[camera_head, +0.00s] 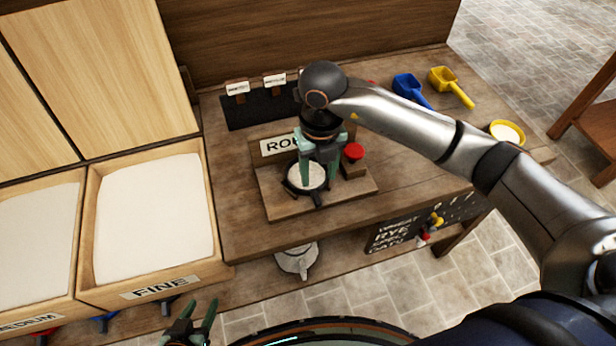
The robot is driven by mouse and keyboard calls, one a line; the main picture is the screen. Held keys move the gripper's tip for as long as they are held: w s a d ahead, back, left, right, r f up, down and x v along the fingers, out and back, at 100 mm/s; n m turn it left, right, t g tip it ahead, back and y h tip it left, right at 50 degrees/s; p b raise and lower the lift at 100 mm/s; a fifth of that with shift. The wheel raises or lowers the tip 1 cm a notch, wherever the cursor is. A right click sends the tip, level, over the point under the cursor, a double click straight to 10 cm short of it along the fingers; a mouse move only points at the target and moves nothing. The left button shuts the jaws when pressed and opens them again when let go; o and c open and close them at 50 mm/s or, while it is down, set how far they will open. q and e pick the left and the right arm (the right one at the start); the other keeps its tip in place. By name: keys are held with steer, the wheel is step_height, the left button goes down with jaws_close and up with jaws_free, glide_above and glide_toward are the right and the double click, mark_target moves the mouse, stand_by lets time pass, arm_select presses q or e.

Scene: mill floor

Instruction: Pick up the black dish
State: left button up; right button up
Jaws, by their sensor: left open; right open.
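The black dish (317,198) sits on a wooden stand on the bench and holds something white. Part of its rim is hidden by my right gripper. My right gripper (319,182) points down at the dish with its green fingers apart, one in front of the white contents and one near the right rim. I cannot tell whether the fingers touch the dish. My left gripper (199,308) is open and empty at the bottom edge of the view, in front of the bench and well away from the dish.
A red knob (353,152) stands right beside my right gripper, and a lettered sign (278,146) is behind it. Blue (408,88) and yellow (452,84) scoops and a yellow bowl (507,132) are on the right. A bin labelled FINE (160,287) is on the left.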

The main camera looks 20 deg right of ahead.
mark_target(315, 193)
steer(key=f, duration=0.4)
steer(key=f+p, duration=0.1)
steer(key=f, duration=0.1)
steer(key=shift+a+f, duration=0.2)
steer(key=shift+a, duration=0.05)
steer(key=shift+c, duration=0.2)
steer(key=shift+w, duration=0.1)
jaws_close()
stand_by(0.9)
